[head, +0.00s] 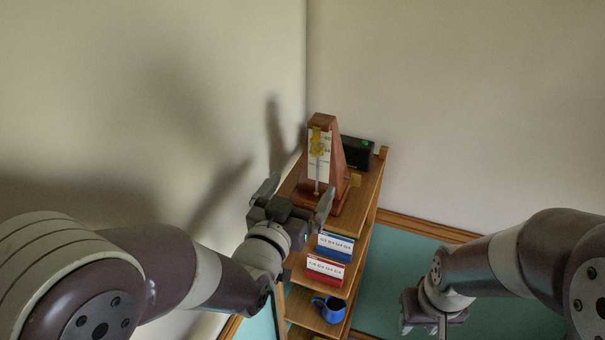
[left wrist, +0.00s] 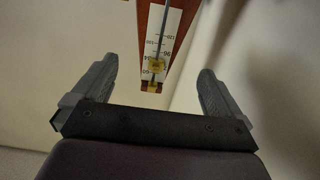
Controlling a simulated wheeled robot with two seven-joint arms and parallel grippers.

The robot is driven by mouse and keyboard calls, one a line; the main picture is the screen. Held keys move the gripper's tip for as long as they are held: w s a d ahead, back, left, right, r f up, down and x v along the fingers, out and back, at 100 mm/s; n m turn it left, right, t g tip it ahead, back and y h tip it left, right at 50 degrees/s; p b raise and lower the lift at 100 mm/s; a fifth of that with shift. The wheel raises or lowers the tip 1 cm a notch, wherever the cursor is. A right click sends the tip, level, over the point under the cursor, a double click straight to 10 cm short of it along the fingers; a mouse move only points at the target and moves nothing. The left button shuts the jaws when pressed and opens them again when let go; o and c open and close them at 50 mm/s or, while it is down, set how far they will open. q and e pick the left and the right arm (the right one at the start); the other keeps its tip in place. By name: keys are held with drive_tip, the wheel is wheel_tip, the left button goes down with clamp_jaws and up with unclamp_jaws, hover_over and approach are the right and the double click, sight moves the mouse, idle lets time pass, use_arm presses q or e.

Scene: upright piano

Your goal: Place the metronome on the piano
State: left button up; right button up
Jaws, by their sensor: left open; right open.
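The metronome (head: 325,160) is a reddish-brown wooden pyramid with a white scale, a pendulum rod and a yellow weight. It stands upright on the top shelf of a wooden shelf unit. My left gripper (head: 294,195) is open just in front of it, fingers pointing toward it. In the left wrist view the metronome (left wrist: 172,45) shows ahead between the open fingers of my left gripper (left wrist: 158,85), and nothing is held. My right gripper (head: 432,322) hangs low at the right, away from the shelf; its fingers are mostly cut off. No piano is in view.
The wooden shelf unit (head: 372,190) stands by the room corner. A black box-like device (head: 357,152) sits behind the metronome. Lower shelves hold a blue box (head: 335,246), a red box (head: 324,269) and a blue mug (head: 331,309). Walls are close at left and behind. The teal floor (head: 390,270) is clear.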

sight(318, 160)
use_arm(q)
drive_tip(key=p+x, duration=0.1)
drive_tip(key=x, duration=0.1)
drive_tip(key=p+x, duration=0.1)
drive_tip(key=x, duration=0.2)
drive_tip(key=p+x, duration=0.1)
drive_tip(key=x, duration=0.1)
drive_tip(key=shift+w+d+r, duration=0.15)
drive_tip(key=shift+w+r, duration=0.15)
drive_tip(key=p+x, duration=0.3)
drive_tip(key=x, duration=0.1)
drive_tip(key=shift+w, duration=0.2)
drive_tip(key=shift+w+d+f, duration=0.15)
drive_tip(key=shift+w+f, duration=0.05)
drive_tip(key=shift+s+r, duration=0.1)
drive_tip(key=c, duration=1.8)
drive_tip(key=shift+r, duration=0.1)
clamp_jaws()
drive_tip(key=shift+r, duration=0.15)
